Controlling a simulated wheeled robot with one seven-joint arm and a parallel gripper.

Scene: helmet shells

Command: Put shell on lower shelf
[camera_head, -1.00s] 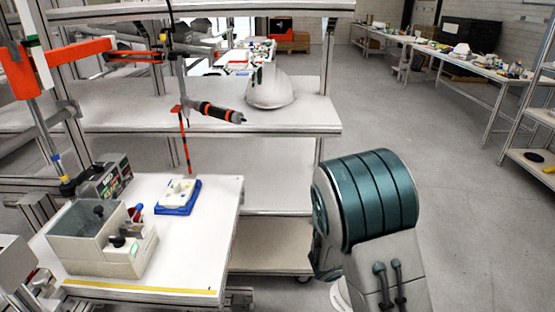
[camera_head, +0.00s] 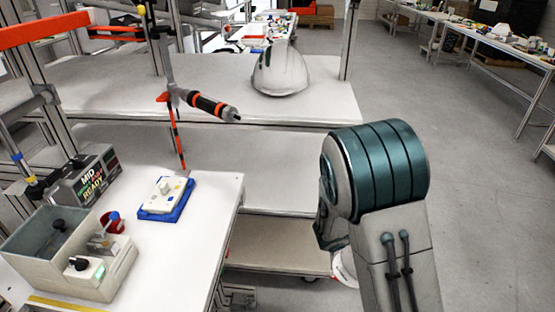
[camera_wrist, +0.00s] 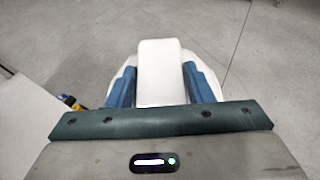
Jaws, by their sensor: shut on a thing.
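My gripper (camera_wrist: 162,84) is shut on a white shell (camera_wrist: 160,62), with a blue finger on each side of it in the wrist view. In the head view a small part of this shell (camera_head: 345,268) shows low behind my arm; the rest is hidden. The shelf rack stands ahead and to the left of my arm. Its top board (camera_head: 210,95) carries another white helmet shell (camera_head: 281,72). Below it are a middle shelf (camera_head: 275,170) and a lower shelf (camera_head: 270,248), both bare where visible. The held shell is near the lower shelf's right end; I cannot tell the gap.
A white workbench (camera_head: 200,215) at left front holds a grey bin (camera_head: 50,245), a blue tray (camera_head: 168,200) and a black box (camera_head: 88,180). A screwdriver-like tool (camera_head: 210,105) hangs above it. The floor (camera_head: 480,190) on the right is clear.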

